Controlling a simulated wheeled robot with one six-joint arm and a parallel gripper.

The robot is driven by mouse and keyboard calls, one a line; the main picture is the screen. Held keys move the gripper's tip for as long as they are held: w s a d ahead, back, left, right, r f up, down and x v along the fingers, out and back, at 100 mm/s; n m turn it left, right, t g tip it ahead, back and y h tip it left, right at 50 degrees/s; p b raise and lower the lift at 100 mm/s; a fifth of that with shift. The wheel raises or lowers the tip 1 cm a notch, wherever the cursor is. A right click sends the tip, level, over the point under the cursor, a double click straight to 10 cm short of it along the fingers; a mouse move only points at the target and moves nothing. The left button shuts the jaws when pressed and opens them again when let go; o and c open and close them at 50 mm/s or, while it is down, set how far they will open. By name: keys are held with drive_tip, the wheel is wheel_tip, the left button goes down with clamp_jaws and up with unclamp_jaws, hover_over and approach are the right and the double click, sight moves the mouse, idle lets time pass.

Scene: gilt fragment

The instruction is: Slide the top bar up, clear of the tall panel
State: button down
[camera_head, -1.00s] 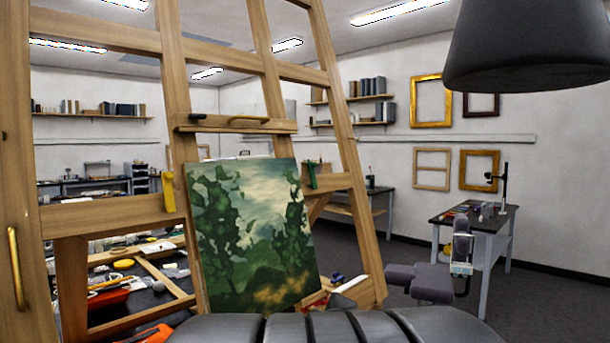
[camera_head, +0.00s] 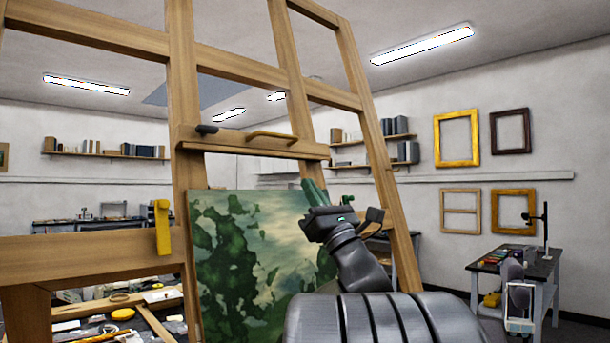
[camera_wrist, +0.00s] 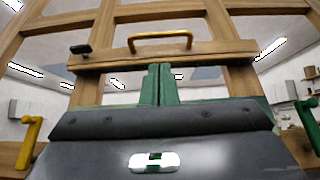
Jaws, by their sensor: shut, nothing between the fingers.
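The top bar (camera_head: 225,144) is a wooden crosspiece on the easel, with a brass handle (camera_head: 285,137) and a dark knob (camera_head: 207,129) at its left. It also shows in the wrist view (camera_wrist: 110,62), with the handle (camera_wrist: 160,38) above my fingers. The tall panel (camera_head: 235,265) is a green landscape painting below the bar; a gap shows between its top edge and the bar. My gripper (camera_head: 312,190) is shut and empty, in front of the panel's upper right, below the handle. Its green fingers (camera_wrist: 155,82) point up toward the bar; contact cannot be told. My wrist hides the panel's lower right.
The easel's uprights (camera_head: 183,100) and lower crosspiece (camera_head: 90,262) frame the bar. A yellow clamp (camera_head: 162,227) sits at left and a green clamp (camera_wrist: 309,125) at right. A cluttered table lies behind the easel. A dark worktable (camera_head: 515,262) stands at right.

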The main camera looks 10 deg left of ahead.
drive_tip(key=p, duration=0.6)
approach(280, 137)
drive_tip(key=x, duration=0.5)
drive_tip(key=shift+w+a+r, duration=0.1)
drive_tip(key=shift+r, duration=0.05)
drive_tip(key=shift+w+a+r+p, duration=0.35)
drive_tip(key=shift+a+r, duration=0.05)
drive_tip(key=shift+r, duration=0.1)
drive_tip(key=shift+w+a+r+b, duration=0.1)
drive_tip(key=shift+r+b, duration=0.3)
drive_tip(key=shift+r, duration=0.25)
drive_tip(key=shift+w+a+r+b, duration=0.15)
drive_tip(key=shift+r+b, duration=0.25)
drive_tip(key=shift+r, duration=0.2)
drive_tip(key=shift+s, duration=0.1)
drive_tip(key=shift+f, duration=0.1)
